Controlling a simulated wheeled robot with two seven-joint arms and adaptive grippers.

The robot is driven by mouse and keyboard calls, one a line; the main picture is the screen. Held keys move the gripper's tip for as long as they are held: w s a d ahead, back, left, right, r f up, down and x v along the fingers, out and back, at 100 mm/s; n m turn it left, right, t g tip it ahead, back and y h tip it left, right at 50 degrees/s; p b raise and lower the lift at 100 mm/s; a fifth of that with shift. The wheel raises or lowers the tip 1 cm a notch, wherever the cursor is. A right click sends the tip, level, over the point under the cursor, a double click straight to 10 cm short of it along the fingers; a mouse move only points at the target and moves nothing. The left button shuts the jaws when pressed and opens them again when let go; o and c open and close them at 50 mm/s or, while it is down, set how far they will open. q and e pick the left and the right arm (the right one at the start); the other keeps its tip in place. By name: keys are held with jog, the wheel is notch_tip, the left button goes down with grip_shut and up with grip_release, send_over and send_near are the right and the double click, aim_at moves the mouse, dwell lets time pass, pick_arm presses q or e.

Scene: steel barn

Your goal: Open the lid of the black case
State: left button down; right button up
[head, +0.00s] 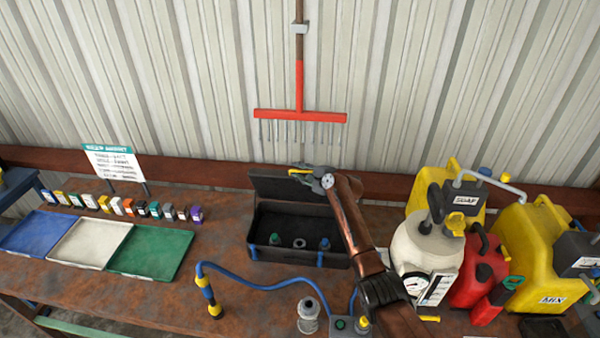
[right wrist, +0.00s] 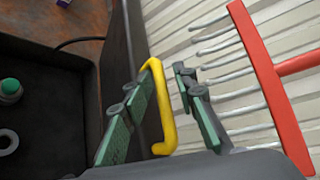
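The black case (head: 300,257) stands on the bench in the head view, with its lid (head: 290,186) raised at the back, roughly upright. Several small items lie inside the case. The lid's yellow handle (right wrist: 160,105) shows in the right wrist view, between the two fingers of my right gripper (right wrist: 165,112). The fingers are apart, with a gap on the right side of the handle; I cannot tell whether the left finger touches the lid or handle. In the head view my right gripper (head: 312,177) is at the lid's upper edge. My left gripper is not in view.
A red rake (head: 300,115) hangs on the wall behind the lid. A white sprayer (head: 425,245), a red can (head: 480,270) and yellow containers (head: 535,240) crowd the right. A blue hose (head: 265,287) lies in front. Colored trays (head: 150,250) lie left.

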jog(key=v, duration=1.2)
jog(key=shift+d, duration=0.1)
